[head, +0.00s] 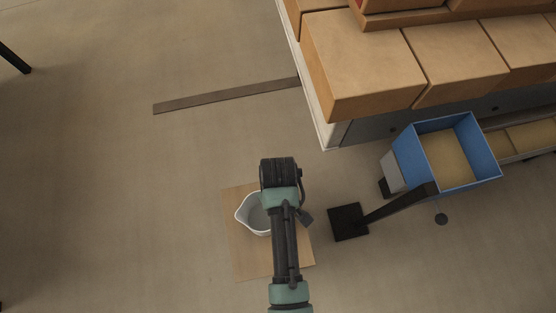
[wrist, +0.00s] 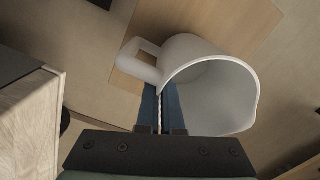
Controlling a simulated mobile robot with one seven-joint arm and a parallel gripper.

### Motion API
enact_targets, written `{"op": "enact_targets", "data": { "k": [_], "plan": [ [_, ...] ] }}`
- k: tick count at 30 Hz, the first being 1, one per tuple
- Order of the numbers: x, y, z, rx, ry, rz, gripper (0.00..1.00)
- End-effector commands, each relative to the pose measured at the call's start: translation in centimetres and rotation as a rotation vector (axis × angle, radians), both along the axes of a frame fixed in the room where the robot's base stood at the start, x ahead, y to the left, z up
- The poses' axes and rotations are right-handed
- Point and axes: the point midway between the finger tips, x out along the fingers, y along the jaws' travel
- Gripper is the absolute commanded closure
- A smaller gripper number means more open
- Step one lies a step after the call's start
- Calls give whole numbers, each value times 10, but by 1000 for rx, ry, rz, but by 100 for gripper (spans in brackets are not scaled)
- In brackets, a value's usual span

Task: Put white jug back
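The white jug (head: 250,215) is at the lower middle of the head view, over a light wooden board. My arm partly covers it there. In the wrist view the jug (wrist: 205,80) is large and close, with its mouth toward the lower right and its handle (wrist: 138,62) at the left. My gripper (wrist: 161,92) has its two dark fingers almost together, with their tips at the jug where the handle meets the rim. It looks shut on the jug there. The fingers do not show in the head view. I cannot tell whether the jug touches the board.
The wooden board (head: 245,262) lies on the floor. At the right are a blue bin (head: 484,150) and a dark stand (head: 348,222). A flat dark strip (head: 225,95) lies farther off. The floor at left is mostly clear.

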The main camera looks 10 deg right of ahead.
Motion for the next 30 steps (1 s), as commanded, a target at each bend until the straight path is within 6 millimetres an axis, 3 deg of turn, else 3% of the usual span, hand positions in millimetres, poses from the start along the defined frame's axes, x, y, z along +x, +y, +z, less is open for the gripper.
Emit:
{"op": "enact_targets", "data": {
  "k": [4, 9, 20, 23, 30],
  "plan": [
    [0, 0, -3, 1, 1, 0, 100],
    [0, 0, -2, 0, 1, 0, 67],
    [0, 0, 3, -1, -1, 0, 67],
    [1, 0, 17, 0, -1, 0, 67],
    [2, -1, 70, 0, -2, 0, 67]
  ]
}}
